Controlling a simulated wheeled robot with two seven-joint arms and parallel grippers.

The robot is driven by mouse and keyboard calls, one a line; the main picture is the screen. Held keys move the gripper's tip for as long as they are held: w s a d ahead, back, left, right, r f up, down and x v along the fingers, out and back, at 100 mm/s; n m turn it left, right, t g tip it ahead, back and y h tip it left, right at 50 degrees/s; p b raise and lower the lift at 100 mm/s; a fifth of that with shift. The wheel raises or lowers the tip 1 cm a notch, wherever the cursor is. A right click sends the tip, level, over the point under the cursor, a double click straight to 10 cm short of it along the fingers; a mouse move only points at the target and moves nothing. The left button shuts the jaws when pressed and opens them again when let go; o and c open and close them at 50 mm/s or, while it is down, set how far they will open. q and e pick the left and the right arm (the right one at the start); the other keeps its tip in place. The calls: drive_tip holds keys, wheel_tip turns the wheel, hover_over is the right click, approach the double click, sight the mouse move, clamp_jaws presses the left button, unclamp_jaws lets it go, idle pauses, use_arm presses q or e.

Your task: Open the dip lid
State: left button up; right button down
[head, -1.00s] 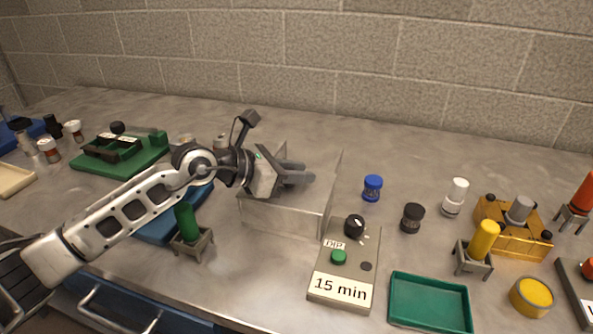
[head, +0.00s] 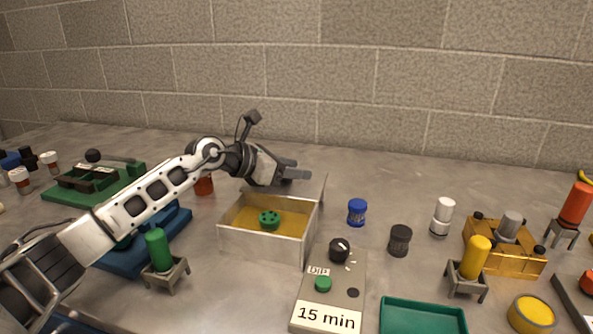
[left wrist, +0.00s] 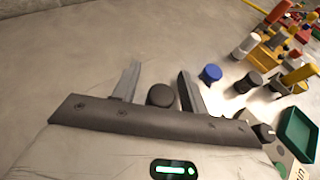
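The dip box (head: 262,242) is a pale metal box with its top open. Inside are an amber floor and a green round piece with holes (head: 269,220). Its grey lid (head: 312,190) is raised at the back edge, partly hidden by my left gripper (head: 297,169). In the left wrist view, the two fingers of that gripper (left wrist: 157,85) are apart, with a dark round knob (left wrist: 162,96) between them and gaps showing beside it. My right gripper is in neither view.
The DIP timer panel (head: 330,290), labelled 15 min, stands in front of the box. A blue jar (head: 357,212) and a black jar (head: 400,240) stand to its right. A green tray (head: 422,318) is at the front. A green cylinder on a stand (head: 158,250) is at front left.

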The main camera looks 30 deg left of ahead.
use_arm(q)
drive_tip(key=shift+d, duration=0.1)
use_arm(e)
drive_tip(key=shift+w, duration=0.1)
use_arm(q)
drive_tip(key=shift+s+a+r, duration=0.15)
drive_tip(key=shift+s+a, duration=0.15)
drive_tip(key=shift+s, duration=0.05)
drive_tip(key=b+v, duration=0.1)
drive_tip(key=v, duration=0.3)
drive_tip(key=b+v, duration=0.1)
drive_tip(key=v, duration=0.4)
drive_tip(key=shift+s+a, duration=0.15)
drive_tip(key=b+v, duration=0.5)
drive_tip(key=b, duration=0.1)
drive_tip(key=shift+s+r, duration=0.2)
drive_tip(key=shift+r, duration=0.05)
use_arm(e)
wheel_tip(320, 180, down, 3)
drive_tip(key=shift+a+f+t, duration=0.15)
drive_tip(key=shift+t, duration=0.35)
